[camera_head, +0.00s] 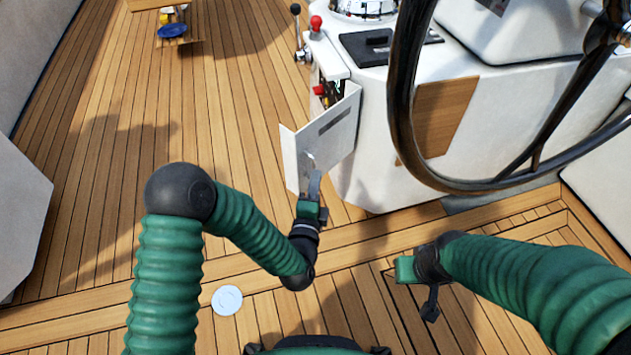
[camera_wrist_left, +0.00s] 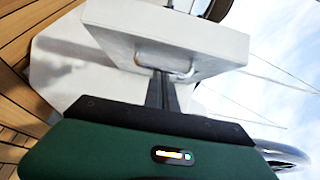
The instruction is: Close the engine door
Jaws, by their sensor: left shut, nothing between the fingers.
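The engine door (camera_head: 323,137) is a white panel on the side of the white console, and it stands open. Red and dark parts (camera_head: 328,90) show in the opening behind it. My left gripper (camera_head: 315,176) is at the door's lower part, its fingers shut and empty. In the left wrist view the white door (camera_wrist_left: 190,35) fills the upper middle, with a metal handle (camera_wrist_left: 165,62) on it. The shut fingers (camera_wrist_left: 162,85) reach up to this handle; whether they touch it I cannot tell. My right gripper (camera_head: 418,284) hangs low over the deck, its fingers unclear.
A large black steering wheel (camera_head: 400,90) stands right of the door. A red-knobbed lever (camera_head: 315,24) rises above the opening. The wooden deck (camera_head: 100,190) left of the door is clear. A blue round thing (camera_head: 172,30) lies far back.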

